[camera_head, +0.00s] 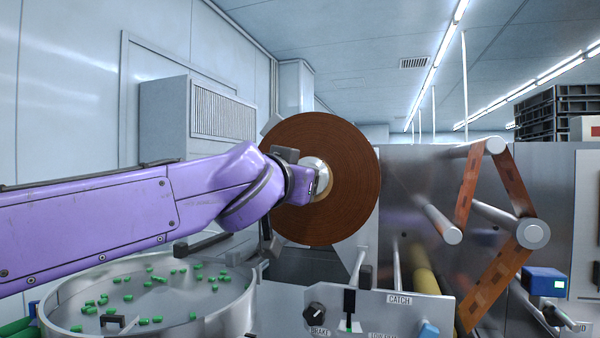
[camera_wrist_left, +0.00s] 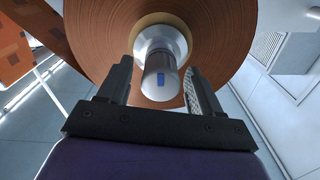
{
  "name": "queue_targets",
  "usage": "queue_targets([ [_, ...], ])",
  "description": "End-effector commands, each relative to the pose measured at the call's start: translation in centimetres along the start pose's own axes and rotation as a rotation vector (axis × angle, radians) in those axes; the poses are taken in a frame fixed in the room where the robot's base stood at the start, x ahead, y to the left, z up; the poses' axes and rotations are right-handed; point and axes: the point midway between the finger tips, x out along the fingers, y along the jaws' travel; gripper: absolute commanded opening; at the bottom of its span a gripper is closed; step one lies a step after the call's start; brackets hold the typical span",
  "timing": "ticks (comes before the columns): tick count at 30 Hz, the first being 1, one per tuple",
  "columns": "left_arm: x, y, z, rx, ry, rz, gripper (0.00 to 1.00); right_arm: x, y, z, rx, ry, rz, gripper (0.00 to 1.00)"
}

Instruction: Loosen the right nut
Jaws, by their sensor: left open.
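A large brown film roll (camera_head: 350,170) stands upright with a pale silver hub (camera_head: 318,166) at its centre. In the left wrist view the roll (camera_wrist_left: 100,45) fills the top, and a silver cylindrical piece with a blue mark (camera_wrist_left: 160,80) sticks out from its hub. I take this piece for the nut, but cannot tell if it is the right one. My left gripper (camera_wrist_left: 158,72) is open, its two dark fingers on either side of the piece, with gaps visible. In the head view my purple left wrist hides part of the hub and the fingers. My right gripper is not in view.
A round metal bowl (camera_head: 240,305) with several green pieces lies below my left arm. A control panel (camera_head: 380,310) with a knob and levers is at bottom centre. Rollers with brown film (camera_head: 513,185) and a blue box (camera_head: 544,281) stand at right.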

Motion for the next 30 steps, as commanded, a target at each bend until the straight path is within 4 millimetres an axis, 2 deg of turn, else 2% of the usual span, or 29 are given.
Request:
queue_targets([
  [9, 0.6, 0.1, 0.1, 0.0, 0.0, 0.001, 0.65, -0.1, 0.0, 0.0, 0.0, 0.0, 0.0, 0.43],
  [14, 0.6, 0.1, 0.1, 0.0, 0.0, 0.002, 0.13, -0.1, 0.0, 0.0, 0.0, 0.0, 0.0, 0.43],
  [15, 0.6, 0.1, 0.1, 0.0, 0.0, 0.002, 0.09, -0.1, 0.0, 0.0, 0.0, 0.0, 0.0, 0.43],
  [23, 0.6, 0.1, 0.0, -0.019, 0.0, 0.002, 0.09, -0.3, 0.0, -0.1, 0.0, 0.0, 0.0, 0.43],
  [30, 0.6, 0.0, -0.1, -0.13, -0.002, 0.002, 0.09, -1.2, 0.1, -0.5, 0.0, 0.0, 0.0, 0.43],
])
